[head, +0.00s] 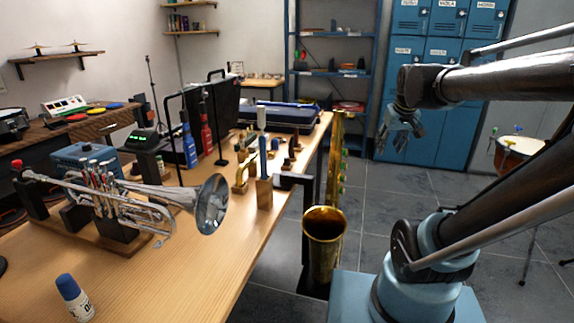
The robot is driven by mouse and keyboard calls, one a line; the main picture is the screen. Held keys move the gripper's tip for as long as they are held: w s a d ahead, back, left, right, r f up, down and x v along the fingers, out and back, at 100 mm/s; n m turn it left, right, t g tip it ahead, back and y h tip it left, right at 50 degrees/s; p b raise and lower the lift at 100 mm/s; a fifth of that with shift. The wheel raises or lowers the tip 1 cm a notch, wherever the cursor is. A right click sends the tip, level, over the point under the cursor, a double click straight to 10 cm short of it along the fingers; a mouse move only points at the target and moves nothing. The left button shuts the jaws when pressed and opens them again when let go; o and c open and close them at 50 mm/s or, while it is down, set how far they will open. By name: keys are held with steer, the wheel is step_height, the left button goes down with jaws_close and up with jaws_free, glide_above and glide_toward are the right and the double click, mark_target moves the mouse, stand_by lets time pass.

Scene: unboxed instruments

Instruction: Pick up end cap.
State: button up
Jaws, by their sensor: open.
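I cannot pick out the end cap for certain in the head view. Several small brass and dark pieces (242,172) stand near the right edge of the wooden table (185,262), too small to identify. My gripper (398,138) hangs in the air at the right, beyond and above the table's right edge, in front of the blue lockers. Its fingers are apart with nothing between them. It is well away from the small pieces.
A silver trumpet (118,205) lies on a stand on the table. A white bottle with a blue cap (72,297) stands at the front. A brass saxophone (325,240) stands beside the table. The blue lockers (440,60) are behind. The grey floor (385,190) has free room.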

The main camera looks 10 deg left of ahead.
steer(key=w+a+r+n+g, duration=0.2)
steer(key=w+a+r+n, duration=0.2)
steer(key=a, duration=0.5)
step_height(320, 180, up, 4)
steer(key=f+n+g, duration=0.1)
steer(key=n+g, duration=0.3)
steer(key=n, duration=0.6)
glide_above(287, 163)
steer(key=w, duration=0.1)
steer(key=shift+h, duration=0.4)
steer(key=f, duration=1.6)
steer(key=shift+w+a+f, duration=0.1)
steer(key=shift+a+f, duration=0.1)
steer(key=shift+f, duration=0.1)
steer(key=shift+c, duration=0.2)
steer(key=c, duration=0.8)
